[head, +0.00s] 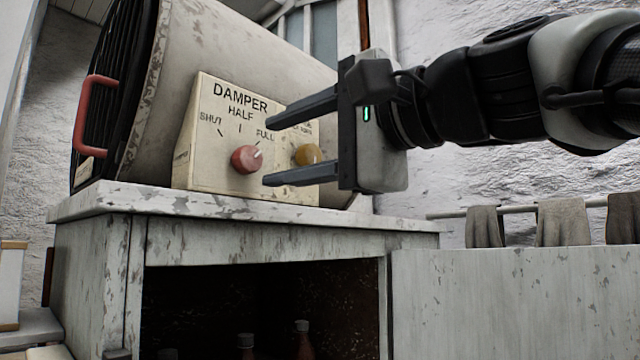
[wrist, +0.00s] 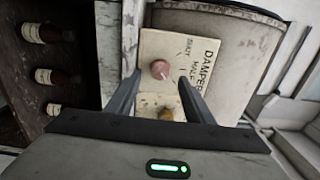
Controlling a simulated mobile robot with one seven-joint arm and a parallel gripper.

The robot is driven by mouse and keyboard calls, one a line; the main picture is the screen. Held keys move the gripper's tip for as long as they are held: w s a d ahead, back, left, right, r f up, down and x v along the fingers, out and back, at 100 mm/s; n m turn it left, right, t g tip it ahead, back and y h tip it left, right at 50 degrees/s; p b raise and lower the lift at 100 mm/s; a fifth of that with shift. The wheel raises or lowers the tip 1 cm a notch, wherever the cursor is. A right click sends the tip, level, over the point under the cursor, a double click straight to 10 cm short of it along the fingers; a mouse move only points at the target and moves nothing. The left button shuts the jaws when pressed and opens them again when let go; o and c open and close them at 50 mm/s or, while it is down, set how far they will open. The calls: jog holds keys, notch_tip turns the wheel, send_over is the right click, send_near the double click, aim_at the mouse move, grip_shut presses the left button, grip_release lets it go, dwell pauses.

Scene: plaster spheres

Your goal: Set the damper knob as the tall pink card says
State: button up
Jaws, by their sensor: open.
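The damper knob (head: 245,159) is round and dull red, on a cream sloped panel (head: 215,165) marked DAMPER with SHUT, HALF and FULL. Its pale pointer mark leans up and right, toward FULL. The knob also shows in the wrist view (wrist: 159,69), just past the fingertips and between their lines. My gripper (head: 268,153) is open and empty, reaching in from the right, with one finger above and one below the knob's height in the head view. I cannot tell whether a fingertip touches the panel. No tall pink card shows in either view.
Behind the panel lies a big pale drum (head: 240,50) with a red handle (head: 82,118). The worn bench (head: 250,210) holds bottles (head: 303,340) below. Cloths (head: 562,222) hang at right.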

jog(key=b+v, duration=0.1)
jog(key=v, duration=1.1)
jog(key=shift+s+d, duration=0.25)
